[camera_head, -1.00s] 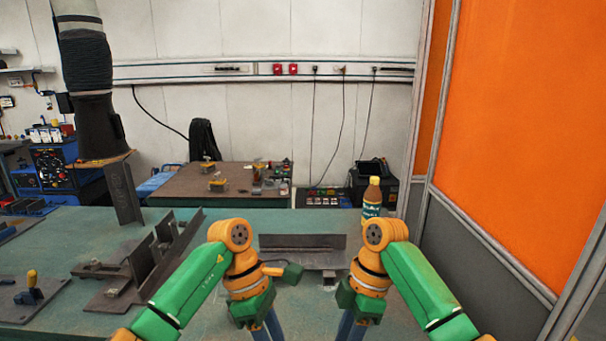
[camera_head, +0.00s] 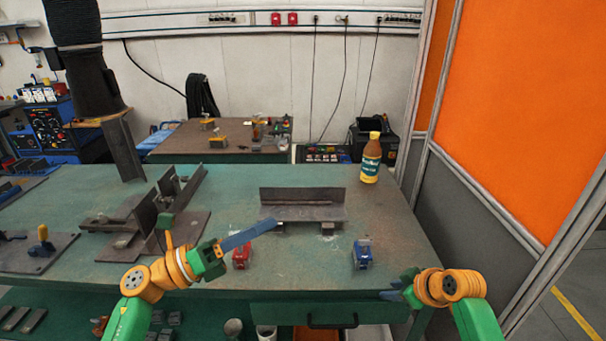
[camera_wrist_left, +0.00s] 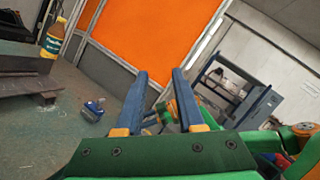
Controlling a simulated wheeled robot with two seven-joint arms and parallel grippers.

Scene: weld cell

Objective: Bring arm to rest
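My left gripper (camera_head: 268,228) hangs over the front of the green worktable (camera_head: 225,205), its blue fingers pointing right. In the left wrist view, its two fingers (camera_wrist_left: 160,76) stand apart with nothing between them. My right gripper (camera_head: 388,294) is low at the table's front edge, pointing left. Its fingers are small and partly hidden, so its opening cannot be told. Neither gripper visibly holds anything.
A small red object (camera_head: 241,257) sits just below the left fingers. A blue one (camera_head: 362,254) stands near the front edge. A metal angle piece (camera_head: 303,204) lies mid-table, with a bottle (camera_head: 371,160) behind right. Steel fixtures (camera_head: 150,215) fill the left.

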